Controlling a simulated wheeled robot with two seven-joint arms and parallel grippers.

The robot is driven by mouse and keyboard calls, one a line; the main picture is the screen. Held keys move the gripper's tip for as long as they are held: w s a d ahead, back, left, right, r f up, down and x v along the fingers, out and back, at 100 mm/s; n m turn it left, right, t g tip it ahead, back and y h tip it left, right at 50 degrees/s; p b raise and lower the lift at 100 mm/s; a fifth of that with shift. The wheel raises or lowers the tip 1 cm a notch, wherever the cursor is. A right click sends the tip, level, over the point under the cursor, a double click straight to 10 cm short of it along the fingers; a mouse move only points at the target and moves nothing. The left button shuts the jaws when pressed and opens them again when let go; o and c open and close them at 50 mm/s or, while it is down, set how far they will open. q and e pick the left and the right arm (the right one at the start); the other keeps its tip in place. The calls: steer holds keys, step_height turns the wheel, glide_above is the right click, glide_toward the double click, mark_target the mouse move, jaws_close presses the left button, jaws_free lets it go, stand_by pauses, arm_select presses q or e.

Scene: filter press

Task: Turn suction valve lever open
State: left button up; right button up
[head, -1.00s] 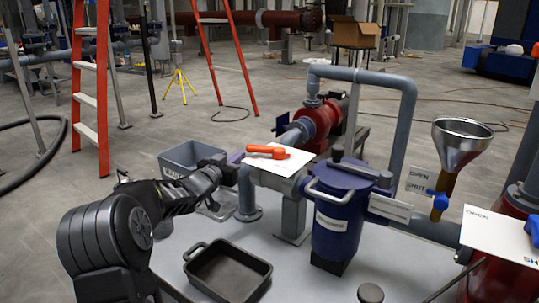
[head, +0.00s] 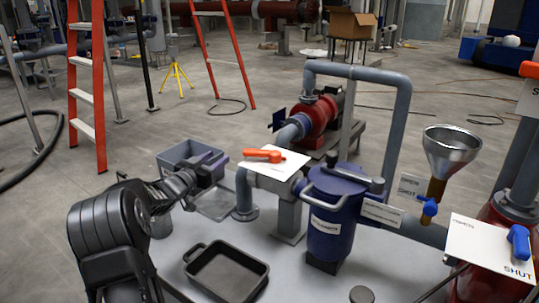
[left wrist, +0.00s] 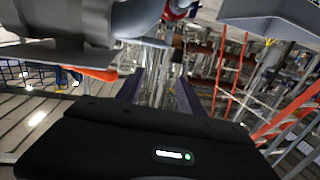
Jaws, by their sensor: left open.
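The orange suction valve lever (head: 262,155) sits on a white plate (head: 290,164) above the grey suction pipe. Its handle points left in the head view. The lever also shows in the left wrist view as an orange strip (left wrist: 92,73) at the left, partly hidden by a grey plate edge. My left gripper (head: 214,163) is open and empty, just left of the handle end and apart from it. Its two purple-grey fingers (left wrist: 158,92) show spread in the left wrist view, with nothing between them. My right gripper is not in view.
A blue strainer pot (head: 336,222) with a bail handle stands right of the lever. A grey bin (head: 172,160) lies beyond my gripper, and a black tray (head: 226,272) in front. A funnel (head: 451,150) and a blue lever (head: 520,243) are farther right.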

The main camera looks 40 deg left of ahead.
arm_select(q)
steer(key=shift+s+a+p, duration=0.3)
steer(key=shift+s+a, duration=0.1)
steer(key=shift+a, duration=0.35)
steer(key=shift+r, duration=0.1)
steer(key=s+d, duration=0.1)
steer(key=s, duration=0.6)
steer(key=shift+s+d+r, duration=0.15)
steer(key=shift+s, duration=0.2)
